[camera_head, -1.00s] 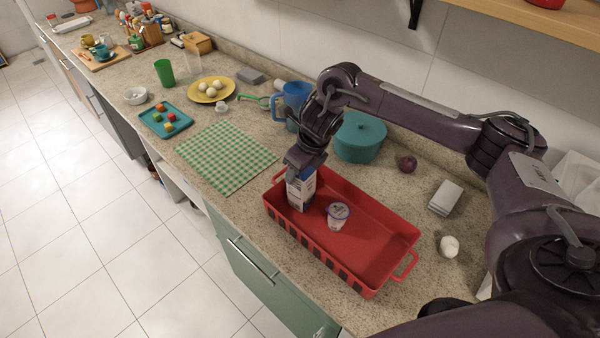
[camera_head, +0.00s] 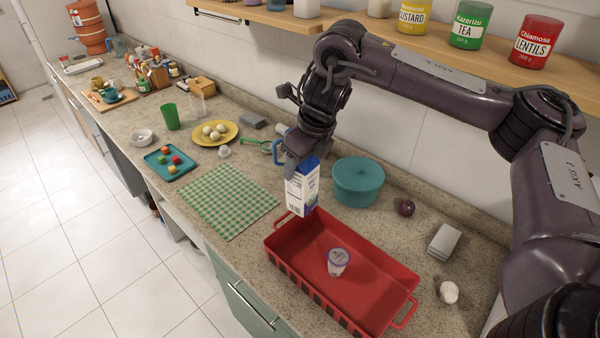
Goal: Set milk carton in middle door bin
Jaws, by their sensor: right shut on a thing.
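The milk carton (camera_head: 301,192) is white and blue and hangs upright in my right gripper (camera_head: 300,163). The gripper is shut on the carton's top. The carton is above the far left end of the red basket (camera_head: 375,301), and its base looks clear of the basket. A small yogurt-like cup (camera_head: 338,262) stands inside the basket. My left gripper is not in view. No door bin is in view.
A green checked cloth (camera_head: 228,200) lies at left. A wooden shelf (camera_head: 365,27) with canisters runs above the counter.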

